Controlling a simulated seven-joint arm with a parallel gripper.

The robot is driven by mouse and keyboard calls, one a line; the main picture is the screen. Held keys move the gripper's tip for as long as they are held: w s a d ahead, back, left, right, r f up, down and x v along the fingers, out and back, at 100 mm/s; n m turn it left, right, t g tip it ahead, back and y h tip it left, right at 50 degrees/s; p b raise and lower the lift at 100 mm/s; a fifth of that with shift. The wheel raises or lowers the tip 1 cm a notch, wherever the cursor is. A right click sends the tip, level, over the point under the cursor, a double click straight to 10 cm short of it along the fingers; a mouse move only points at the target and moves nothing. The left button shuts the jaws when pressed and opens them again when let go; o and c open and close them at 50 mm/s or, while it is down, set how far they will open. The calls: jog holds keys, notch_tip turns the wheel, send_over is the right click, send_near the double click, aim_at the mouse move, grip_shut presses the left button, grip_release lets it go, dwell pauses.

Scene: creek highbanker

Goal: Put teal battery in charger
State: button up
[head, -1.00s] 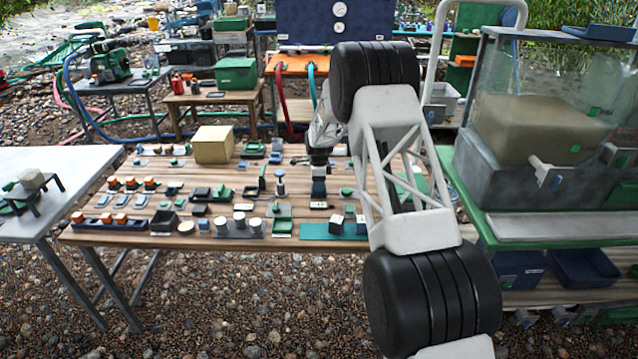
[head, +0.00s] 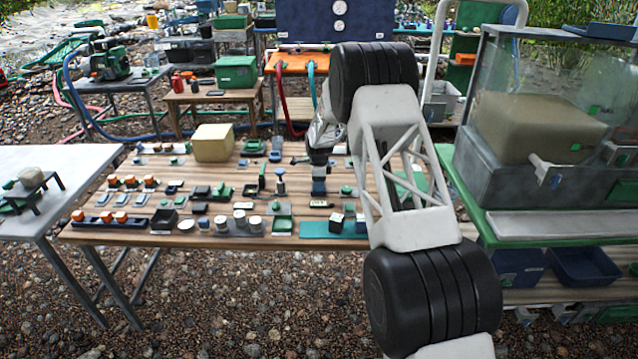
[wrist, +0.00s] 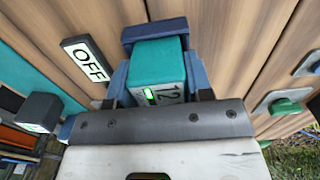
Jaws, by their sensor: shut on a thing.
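The teal battery (wrist: 157,62) fills the middle of the wrist view, with a pale label face marked 12 and a small green light. My gripper (wrist: 158,78) is shut on it, with a blue finger on each side. A dark blue block (wrist: 153,30) shows just beyond the battery. I cannot tell whether it is the charger, or whether the battery touches it. In the head view my gripper (head: 319,178) is low over the wooden table, behind the OFF plate; the battery is too small to make out there.
An OFF plate (wrist: 88,60) lies left of the gripper in the wrist view. A dark-topped block (wrist: 40,108) stands by a teal mat (wrist: 30,66). The wooden table (head: 150,240) carries many small parts, several of them close around the gripper. A beige box (head: 213,145) stands at the back left.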

jog(key=shift+f, duration=0.35)
jog(key=o, duration=1.1)
jog(key=shift+f, duration=0.1)
jog(key=shift+s, duration=0.1)
jog(key=shift+r, duration=3.95)
